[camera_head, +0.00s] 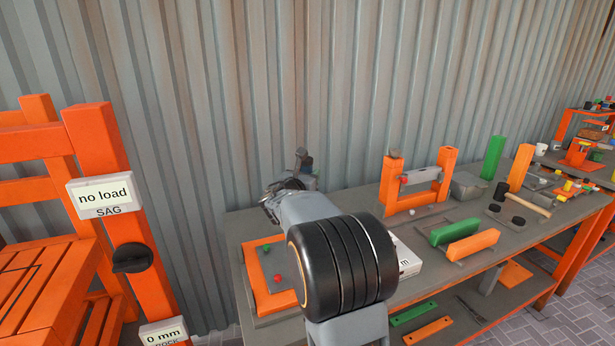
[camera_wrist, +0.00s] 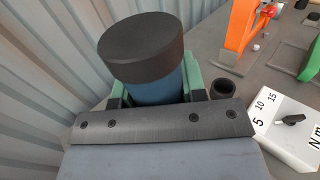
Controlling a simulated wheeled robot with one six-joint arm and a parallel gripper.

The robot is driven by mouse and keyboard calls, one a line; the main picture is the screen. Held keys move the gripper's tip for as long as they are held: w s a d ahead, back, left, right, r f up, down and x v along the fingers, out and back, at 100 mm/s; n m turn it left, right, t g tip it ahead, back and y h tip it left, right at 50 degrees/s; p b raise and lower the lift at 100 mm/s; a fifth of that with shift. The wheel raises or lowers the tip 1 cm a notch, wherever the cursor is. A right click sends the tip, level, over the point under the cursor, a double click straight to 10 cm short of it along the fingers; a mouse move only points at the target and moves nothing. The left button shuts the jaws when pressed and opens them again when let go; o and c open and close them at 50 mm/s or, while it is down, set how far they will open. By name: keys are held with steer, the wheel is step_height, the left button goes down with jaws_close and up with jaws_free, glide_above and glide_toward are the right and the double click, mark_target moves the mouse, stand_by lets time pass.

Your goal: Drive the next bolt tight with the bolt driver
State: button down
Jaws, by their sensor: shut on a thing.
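My gripper (camera_wrist: 157,92) is shut on the bolt driver (camera_wrist: 145,50), a blue cylinder with a wide black cap, held between its green fingers. The driver's lower end is hidden behind my gripper. In the head view my gripper (camera_head: 304,168) is small and partly hidden by my arm, above the far side of the bench. An orange frame (camera_head: 255,272) lies on a grey plate at the bench's left end. A red bolt head (camera_head: 278,275) and a green one (camera_head: 267,246) show by it. I cannot tell how deep they sit.
A white torque dial box (camera_wrist: 290,128) marked 5, 10, 15 stands right of my gripper, beside a black open cup (camera_wrist: 222,88). An orange upright fixture (camera_head: 390,185) and green and orange bars (camera_head: 472,246) stand farther right. A corrugated wall (camera_head: 230,100) closes off the back.

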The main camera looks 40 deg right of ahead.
steer(key=shift+f+b, duration=2.15)
steer(key=shift+f, duration=0.1)
